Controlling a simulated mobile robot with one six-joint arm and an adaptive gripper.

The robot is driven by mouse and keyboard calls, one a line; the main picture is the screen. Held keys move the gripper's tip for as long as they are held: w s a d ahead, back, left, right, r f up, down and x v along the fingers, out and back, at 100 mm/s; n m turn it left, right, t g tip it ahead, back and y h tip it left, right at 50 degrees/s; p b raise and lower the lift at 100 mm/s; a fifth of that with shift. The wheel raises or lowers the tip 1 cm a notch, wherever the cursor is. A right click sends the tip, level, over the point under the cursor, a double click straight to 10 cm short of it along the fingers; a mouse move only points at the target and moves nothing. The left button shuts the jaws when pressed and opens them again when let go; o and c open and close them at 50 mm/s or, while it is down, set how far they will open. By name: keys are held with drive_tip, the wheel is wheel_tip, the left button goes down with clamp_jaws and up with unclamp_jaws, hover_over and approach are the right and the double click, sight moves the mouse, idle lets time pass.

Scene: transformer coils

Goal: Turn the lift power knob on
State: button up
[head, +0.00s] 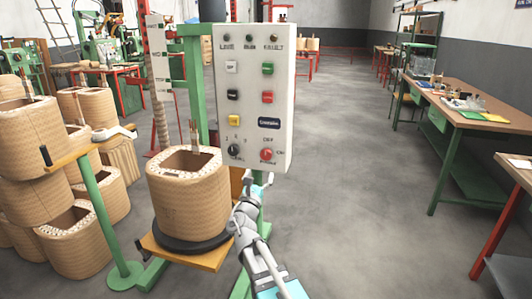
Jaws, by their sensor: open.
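A pale control panel (254,98) stands upright on a green post in the middle of the view. A red knob (266,155) sits at its lower right, with small OFF, ON and POWER-like lettering around it. The exact angle of its pointer is too small to tell. A black knob (234,152) is to its left. My gripper (259,179) is open, just below the panel's bottom edge and under the red knob. It appears apart from the knob. No object shows in it.
A wound coil (187,195) stands on a yellow lift platform (205,254) left of my arm. More coils (82,240) are stacked at left, near a green stand (100,215). Workbenches (470,110) line the right. The floor between is clear.

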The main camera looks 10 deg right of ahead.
sight(265, 157)
drive_tip(key=p+x, duration=0.2)
drive_tip(key=x, duration=0.6)
drive_tip(key=shift+w+r+p, duration=0.15)
drive_tip(key=shift+w+p, duration=0.1)
drive_tip(key=shift+p, duration=0.15)
drive_tip(key=c, duration=1.1)
drive_tip(key=shift+c, duration=0.2)
